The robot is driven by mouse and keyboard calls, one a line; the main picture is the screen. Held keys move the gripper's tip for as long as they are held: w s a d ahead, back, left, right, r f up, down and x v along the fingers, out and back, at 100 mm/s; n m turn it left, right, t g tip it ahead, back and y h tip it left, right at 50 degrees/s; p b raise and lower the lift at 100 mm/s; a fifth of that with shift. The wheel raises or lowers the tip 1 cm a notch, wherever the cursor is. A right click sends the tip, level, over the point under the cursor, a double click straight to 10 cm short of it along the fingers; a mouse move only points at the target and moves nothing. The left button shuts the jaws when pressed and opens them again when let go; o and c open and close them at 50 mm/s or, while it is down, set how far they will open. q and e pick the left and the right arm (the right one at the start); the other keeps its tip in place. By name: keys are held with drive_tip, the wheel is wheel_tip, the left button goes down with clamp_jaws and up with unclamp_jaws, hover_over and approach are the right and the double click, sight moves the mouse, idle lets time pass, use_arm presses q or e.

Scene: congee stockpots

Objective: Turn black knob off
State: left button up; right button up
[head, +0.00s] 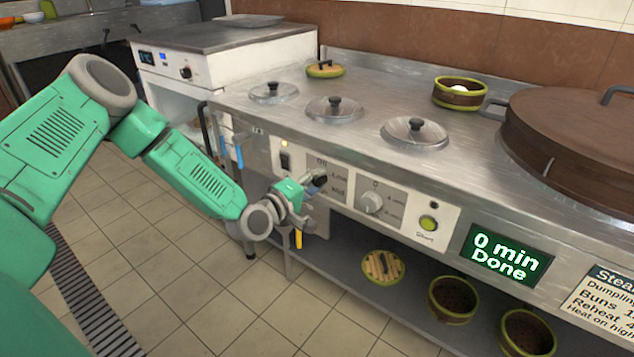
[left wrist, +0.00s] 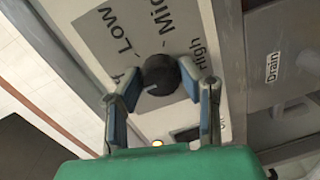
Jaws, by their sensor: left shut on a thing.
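The black knob (left wrist: 160,72) is on a grey dial plate (left wrist: 118,32) in the left wrist view, with the words Low, Mid and High around it. A pale mark shows on its lower left part; the label at the plate's lower left is mostly hidden. My left gripper (left wrist: 163,84) has one blue-padded finger on each side of the knob and is shut on it. In the head view my left gripper (head: 312,186) is at the front panel, mostly covering the knob. My right gripper is not in view.
A pale grey knob (head: 371,202), a green button (head: 428,223) and a display (head: 505,254) reading "0 min Done" are further right on the panel. Lidded wells (head: 334,108) and a large brown lid (head: 580,145) are on top. A lower shelf holds several round baskets (head: 453,299).

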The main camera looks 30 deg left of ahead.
use_arm(q)
drive_tip(key=o, duration=1.1)
drive_tip(key=shift+w+a, duration=0.1)
drive_tip(key=shift+a, duration=0.25)
drive_tip(key=shift+o, duration=0.2)
drive_tip(key=shift+f, duration=0.1)
drive_tip(key=shift+s, duration=0.6)
drive_tip(key=s+a, duration=0.1)
drive_tip(key=s, duration=0.9)
drive_tip(key=shift+s+a+r, duration=0.25)
drive_tip(key=shift+s+r, duration=0.05)
drive_tip(key=shift+s, duration=0.05)
